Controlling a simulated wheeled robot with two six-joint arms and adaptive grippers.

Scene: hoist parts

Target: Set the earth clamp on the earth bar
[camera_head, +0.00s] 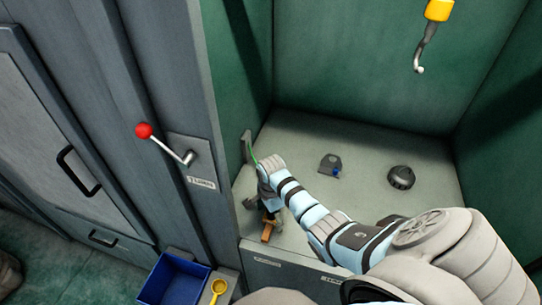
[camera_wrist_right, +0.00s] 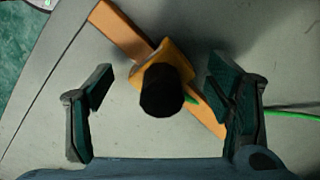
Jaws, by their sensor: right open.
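The copper-coloured earth bar (camera_wrist_right: 119,31) runs slantwise across the grey surface in the wrist view; its end (camera_head: 267,232) shows below my gripper in the head view. The earth clamp (camera_wrist_right: 178,52), yellow with a black round knob, sits over the middle of the bar. From above I cannot tell how firmly it is seated. My right gripper (camera_wrist_right: 159,72) is open, with one finger on each side of the clamp and a gap to both. In the head view my right gripper (camera_head: 268,203) hides the clamp. My left gripper is not in view.
A green cable (camera_wrist_right: 288,115) runs off right from the clamp. On the grey floor stand a bracket with a blue part (camera_head: 329,165) and a dark round part (camera_head: 401,177). A yellow hook block (camera_head: 438,10) hangs above. A red-knobbed lever (camera_head: 145,130) juts out left.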

